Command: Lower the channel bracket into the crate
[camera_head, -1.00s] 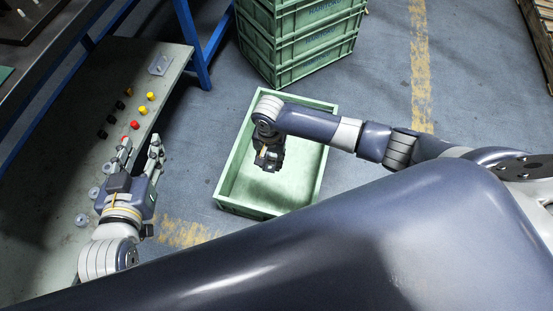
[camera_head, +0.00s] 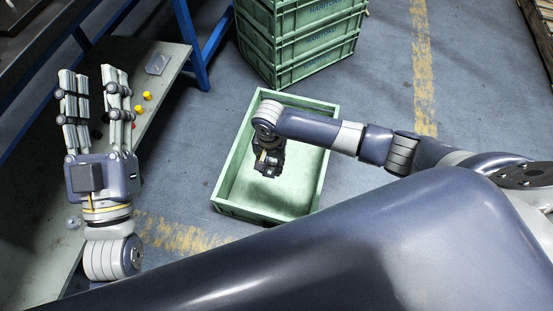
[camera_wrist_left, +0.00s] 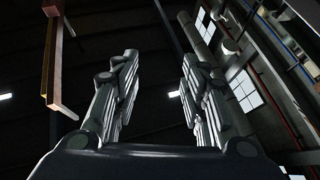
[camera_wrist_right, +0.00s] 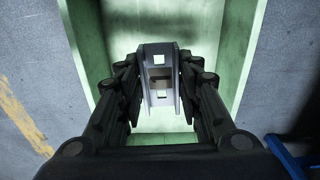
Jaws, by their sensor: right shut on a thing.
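The green crate (camera_head: 228,206) stands on the floor in the middle of the head view. My right gripper (camera_head: 268,168) points down over the crate's inside. In the right wrist view my right gripper (camera_wrist_right: 161,95) is shut on the channel bracket (camera_wrist_right: 160,60), a grey metal part with square openings. The crate's floor and walls (camera_wrist_right: 200,25) show behind the bracket; the gap below it cannot be judged. In the head view the bracket is hidden under the gripper. My left gripper (camera_head: 94,85) is open and empty, fingers raised, over the grey bench at the left.
A grey bench (camera_head: 25,240) at the left holds yellow knobs (camera_head: 143,99), a metal plate (camera_head: 158,64) and small round parts. A stack of green crates (camera_head: 300,45) stands behind the open crate.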

